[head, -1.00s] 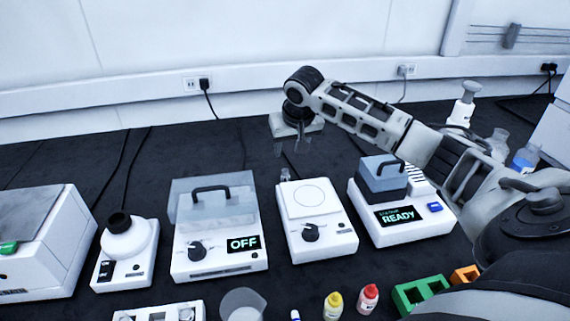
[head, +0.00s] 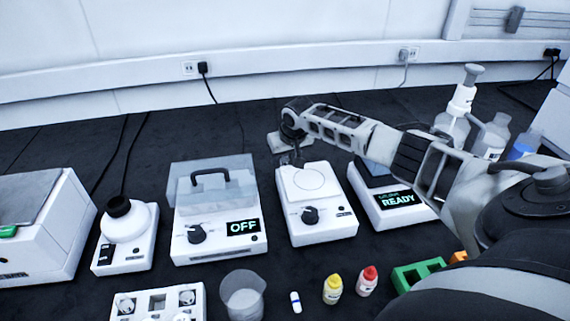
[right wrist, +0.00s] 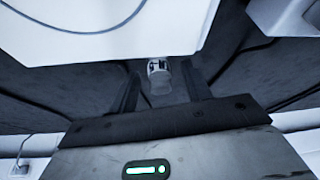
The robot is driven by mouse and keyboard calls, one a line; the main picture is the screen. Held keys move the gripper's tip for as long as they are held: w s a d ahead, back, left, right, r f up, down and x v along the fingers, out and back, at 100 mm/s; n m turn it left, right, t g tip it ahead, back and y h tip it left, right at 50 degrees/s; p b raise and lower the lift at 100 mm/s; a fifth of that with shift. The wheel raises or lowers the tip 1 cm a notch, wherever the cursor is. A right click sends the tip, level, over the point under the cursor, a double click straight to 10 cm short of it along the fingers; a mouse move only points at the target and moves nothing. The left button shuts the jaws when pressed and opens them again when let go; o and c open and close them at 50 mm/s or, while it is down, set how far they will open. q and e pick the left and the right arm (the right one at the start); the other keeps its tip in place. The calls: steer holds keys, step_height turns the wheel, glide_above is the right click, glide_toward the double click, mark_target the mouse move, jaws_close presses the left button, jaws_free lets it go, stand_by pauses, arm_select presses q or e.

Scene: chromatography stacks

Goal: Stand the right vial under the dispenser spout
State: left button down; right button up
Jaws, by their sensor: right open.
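My right gripper (head: 290,159) is low behind the white stirrer-like device with a round plate mark. In the right wrist view its two dark fingers (right wrist: 160,84) are apart. A small clear vial (right wrist: 159,78) with dark markings shows between them, close to the fingertips; I cannot tell whether either finger touches it. In the head view the vial is not clearly visible behind the device and gripper. A white bottle-top dispenser (head: 463,98) stands at the back right, partly behind my right arm; its spout is not clearly visible. My left gripper is out of view.
The white plate device (head: 322,222) stands right in front of the gripper. The OFF device (head: 215,235) is to its left, the READY device (head: 401,213) to its right. A beaker (head: 243,296), yellow (head: 332,290) and red (head: 367,282) bottles and a green block (head: 418,273) are in front.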

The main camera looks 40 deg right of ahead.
steer(key=shift+x, duration=1.35)
jaws_close()
steer(key=shift+r, duration=0.1)
